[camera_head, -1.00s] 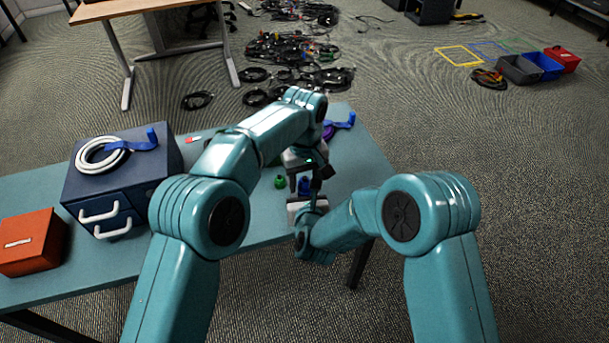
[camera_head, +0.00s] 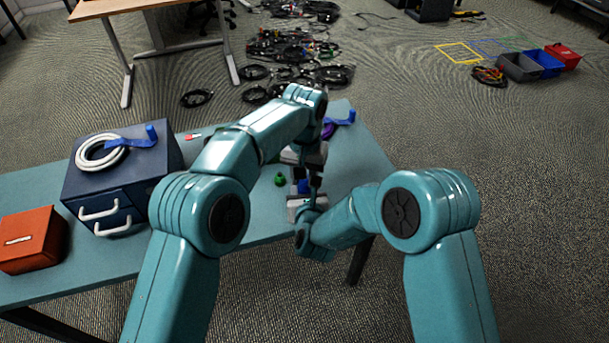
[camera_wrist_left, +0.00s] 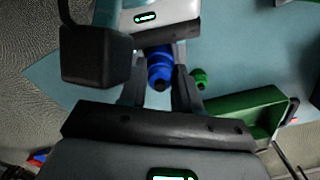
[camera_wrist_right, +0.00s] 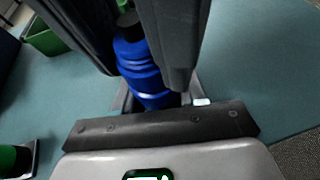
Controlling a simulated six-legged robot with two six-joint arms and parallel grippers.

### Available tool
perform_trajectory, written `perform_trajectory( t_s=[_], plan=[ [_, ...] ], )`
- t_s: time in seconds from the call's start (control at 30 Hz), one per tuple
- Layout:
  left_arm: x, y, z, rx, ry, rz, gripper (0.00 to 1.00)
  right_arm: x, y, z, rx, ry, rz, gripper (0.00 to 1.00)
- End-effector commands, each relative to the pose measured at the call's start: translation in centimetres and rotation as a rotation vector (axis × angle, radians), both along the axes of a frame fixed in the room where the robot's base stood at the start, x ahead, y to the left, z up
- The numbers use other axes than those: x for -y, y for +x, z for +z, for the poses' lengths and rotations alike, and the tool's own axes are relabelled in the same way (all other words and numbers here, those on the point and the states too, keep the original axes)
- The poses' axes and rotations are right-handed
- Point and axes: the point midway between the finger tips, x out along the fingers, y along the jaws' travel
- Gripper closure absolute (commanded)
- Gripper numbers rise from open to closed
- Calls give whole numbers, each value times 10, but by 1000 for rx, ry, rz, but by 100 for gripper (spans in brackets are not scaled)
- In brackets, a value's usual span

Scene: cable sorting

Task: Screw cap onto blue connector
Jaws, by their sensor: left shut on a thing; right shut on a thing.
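The blue connector (camera_head: 304,186) stands between my two grippers above the table's near edge. My right gripper (camera_wrist_right: 140,85) is shut on the connector's ribbed blue body (camera_wrist_right: 143,75). My left gripper (camera_wrist_left: 160,88) is directly above the connector with its fingers close around its upper end. A small dark piece (camera_wrist_right: 128,20) at the connector's top, seen in the right wrist view, looks like the cap, held by the left fingers. They hide most of it, and I cannot tell how far it sits on the connector.
A green connector (camera_head: 280,180) stands close by on the teal table (camera_head: 255,228). A green bin (camera_wrist_left: 245,115) shows in the left wrist view. A navy drawer box (camera_head: 125,175) with a coiled white cable (camera_head: 100,152) and an orange box (camera_head: 30,240) stand at left.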

Motion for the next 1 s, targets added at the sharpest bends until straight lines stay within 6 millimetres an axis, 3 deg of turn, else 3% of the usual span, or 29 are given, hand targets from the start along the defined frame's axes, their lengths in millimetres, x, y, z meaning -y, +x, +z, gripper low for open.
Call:
perform_trajectory(
  t_s=[0.03, 0.07, 0.1, 0.13, 0.37, 0.7, 1.0],
  plan=[
    [0, 0, 0, -1, 0, 1, 100, 0, 0, 1, 1, 1, -1, 100],
    [0, 0, 0, -1, 0, 1, 58, 0, 0, 1, 1, 1, -1, 100],
    [0, 0, 0, -1, 0, 1, 45, 0, 0, 1, 1, 1, -1, 100],
    [0, 0, 0, -1, 0, 1, 42, 0, 0, 1, 1, 1, -1, 100],
    [0, 0, 0, -1, 0, 2, 42, 0, 0, 1, 2, 0, -1, 100],
    [1, 0, 39, 1, 0, 2, 42, 0, 0, 0, 1, 0, 0, 100],
    [0, 0, 45, -1, 0, 3, 42, 0, 0, 0, 1, 0, 0, 100]
  ],
)
